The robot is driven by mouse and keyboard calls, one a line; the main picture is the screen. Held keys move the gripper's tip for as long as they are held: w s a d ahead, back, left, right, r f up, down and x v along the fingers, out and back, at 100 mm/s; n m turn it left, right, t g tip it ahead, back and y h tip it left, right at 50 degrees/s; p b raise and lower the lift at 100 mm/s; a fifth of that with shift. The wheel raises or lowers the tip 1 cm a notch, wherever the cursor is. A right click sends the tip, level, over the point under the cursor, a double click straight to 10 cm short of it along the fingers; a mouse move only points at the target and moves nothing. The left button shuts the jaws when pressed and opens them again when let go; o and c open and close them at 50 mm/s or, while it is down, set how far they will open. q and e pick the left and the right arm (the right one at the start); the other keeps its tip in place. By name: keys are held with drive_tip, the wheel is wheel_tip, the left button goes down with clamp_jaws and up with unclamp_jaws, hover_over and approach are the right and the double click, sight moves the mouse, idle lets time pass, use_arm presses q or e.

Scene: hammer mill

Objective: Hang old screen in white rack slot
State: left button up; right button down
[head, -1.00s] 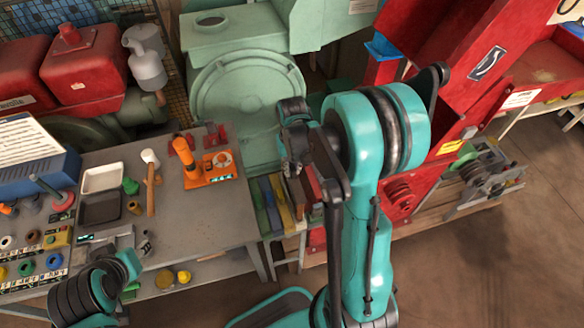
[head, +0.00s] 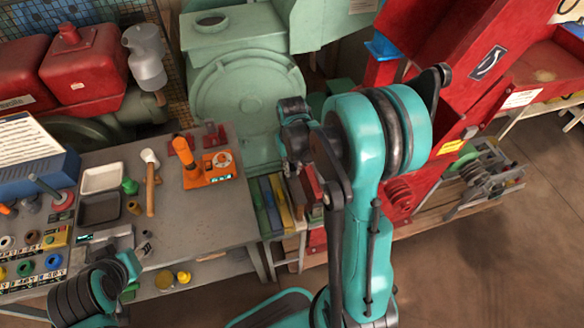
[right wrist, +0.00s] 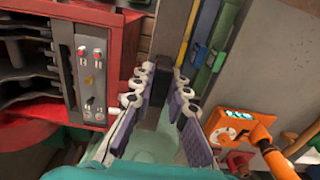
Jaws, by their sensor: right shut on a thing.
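My right gripper (head: 297,160) is over the coloured panels at the right end of the bench. In the right wrist view its padded fingers (right wrist: 160,85) are closed on a dark, narrow thing (right wrist: 163,72), seen nearly edge-on. This may be the old screen; most of it is hidden. Upright blue (right wrist: 205,28) and green (right wrist: 226,35) panels stand beside the fingers in that view. In the head view a yellow panel (head: 282,203) stands in the same row. I cannot make out the white slot clearly. My left arm (head: 75,298) is at lower left; its fingers are not clear.
The grey bench (head: 195,215) holds an orange device (head: 210,170), a hammer (head: 151,180) and trays. A pale green mill (head: 245,95) stands behind. Red machinery (head: 440,90) is close on the right. The floor at lower right is open.

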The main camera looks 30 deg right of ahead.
drive_tip(key=shift+f+b, duration=5.35)
drive_tip(key=shift+f, duration=1)
drive_tip(key=shift+f, duration=1.15)
drive_tip(key=c, duration=1.4)
unclamp_jaws()
wheel_tip(320, 180, up, 12)
